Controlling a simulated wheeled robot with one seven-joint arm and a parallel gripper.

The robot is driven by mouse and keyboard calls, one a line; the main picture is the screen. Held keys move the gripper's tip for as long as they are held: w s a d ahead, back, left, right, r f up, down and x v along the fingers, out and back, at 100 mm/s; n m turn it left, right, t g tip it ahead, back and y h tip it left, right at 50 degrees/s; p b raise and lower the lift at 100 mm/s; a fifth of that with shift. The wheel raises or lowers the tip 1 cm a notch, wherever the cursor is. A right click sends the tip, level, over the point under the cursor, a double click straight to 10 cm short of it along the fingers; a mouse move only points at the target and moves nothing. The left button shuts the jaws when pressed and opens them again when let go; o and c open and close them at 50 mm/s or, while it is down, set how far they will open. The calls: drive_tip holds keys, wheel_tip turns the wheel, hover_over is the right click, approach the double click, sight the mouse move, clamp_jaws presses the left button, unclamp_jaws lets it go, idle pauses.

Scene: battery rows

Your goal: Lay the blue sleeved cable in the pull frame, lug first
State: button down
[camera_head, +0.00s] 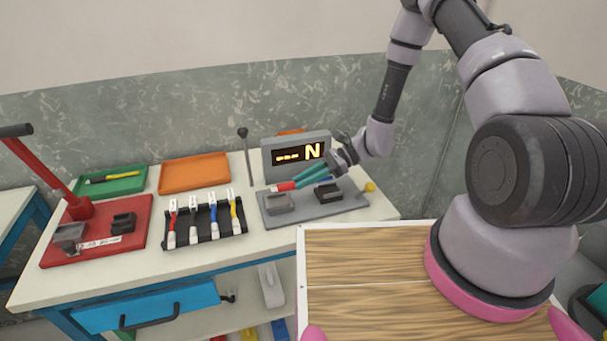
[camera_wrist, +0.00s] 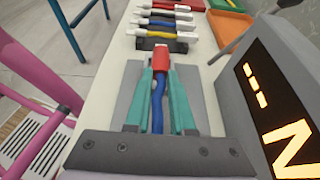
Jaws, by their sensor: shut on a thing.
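My gripper (camera_head: 300,178), with teal fingers, reaches in from the right over the pull frame's grey base plate (camera_head: 345,206). In the wrist view its fingertips (camera_wrist: 160,74) are shut on a cable with a blue wire (camera_wrist: 158,108) and a red sleeve (camera_wrist: 161,52). The red sleeve points left in the head view, and the blue wire runs back between the fingers. The pull frame has a grey block (camera_head: 279,203) on the left, a dark block (camera_head: 328,193) on the right and a display (camera_head: 298,153) behind. I cannot tell whether the cable touches either block.
A black rack (camera_head: 205,238) with several cables stands left of the frame. Further left is a red press (camera_head: 97,238) with a raised lever. Green (camera_head: 111,181) and orange (camera_head: 194,173) trays lie behind. A thin post (camera_head: 248,160) with a dark knob stands near the display.

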drive_tip(key=shift+f, duration=1.9)
drive_tip(key=c, duration=0.7)
unclamp_jaws()
